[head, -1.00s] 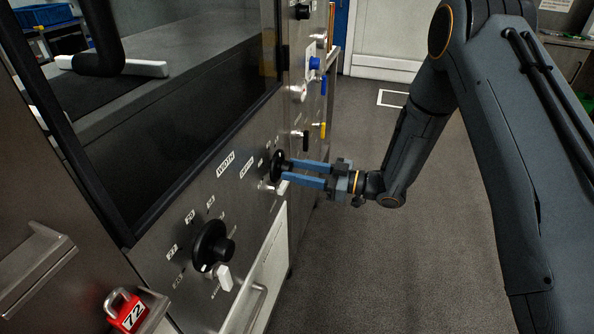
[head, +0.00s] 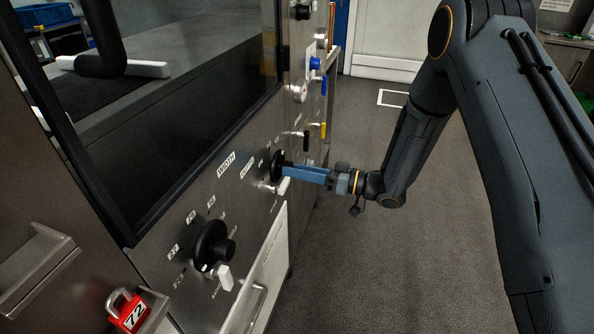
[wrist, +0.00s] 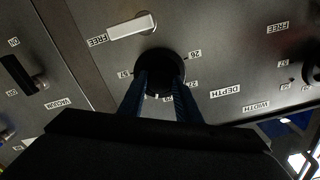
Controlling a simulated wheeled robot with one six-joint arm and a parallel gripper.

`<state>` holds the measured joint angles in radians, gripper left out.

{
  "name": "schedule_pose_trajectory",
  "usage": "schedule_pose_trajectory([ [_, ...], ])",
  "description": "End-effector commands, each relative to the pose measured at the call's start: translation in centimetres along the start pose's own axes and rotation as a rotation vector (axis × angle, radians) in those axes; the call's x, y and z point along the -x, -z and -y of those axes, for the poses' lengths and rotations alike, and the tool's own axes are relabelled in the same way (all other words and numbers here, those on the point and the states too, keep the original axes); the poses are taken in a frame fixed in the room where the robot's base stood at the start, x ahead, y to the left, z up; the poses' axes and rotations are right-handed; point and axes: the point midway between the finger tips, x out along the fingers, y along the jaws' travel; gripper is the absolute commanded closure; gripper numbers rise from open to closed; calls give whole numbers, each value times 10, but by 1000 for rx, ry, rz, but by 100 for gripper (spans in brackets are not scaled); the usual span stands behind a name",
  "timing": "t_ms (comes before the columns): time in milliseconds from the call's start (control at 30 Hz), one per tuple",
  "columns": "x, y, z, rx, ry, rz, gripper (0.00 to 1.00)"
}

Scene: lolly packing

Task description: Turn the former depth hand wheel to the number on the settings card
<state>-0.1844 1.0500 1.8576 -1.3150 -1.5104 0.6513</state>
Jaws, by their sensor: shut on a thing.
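The depth hand wheel (head: 277,166) is a black disc on the steel machine front, and it also shows in the wrist view (wrist: 166,62) near a DEPTH label (wrist: 225,92). My gripper (head: 286,169) is shut on the wheel's hub, with its blue fingers on either side in the wrist view (wrist: 160,86). Number labels ring the wheel, among them 26 (wrist: 194,54) and 27 (wrist: 191,84); others are partly hidden or too small. A small white mark shows at the wheel's lower rim between the fingers. I cannot make out a readable settings card.
A white lever (wrist: 131,26) marked FREE sits beside the depth wheel. The black width wheel (head: 208,244) with its own white lever (head: 225,277) is nearer. A red padlock (head: 128,312) marked 72 hangs lower left. Open floor (head: 400,260) lies to the right.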

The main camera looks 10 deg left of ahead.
Motion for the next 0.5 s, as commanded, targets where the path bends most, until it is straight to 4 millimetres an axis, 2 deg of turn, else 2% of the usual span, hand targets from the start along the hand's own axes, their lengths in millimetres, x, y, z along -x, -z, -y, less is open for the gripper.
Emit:
schedule_pose_trajectory([
  [500, 0, 0, 1, -409, 0, 0, 92],
])
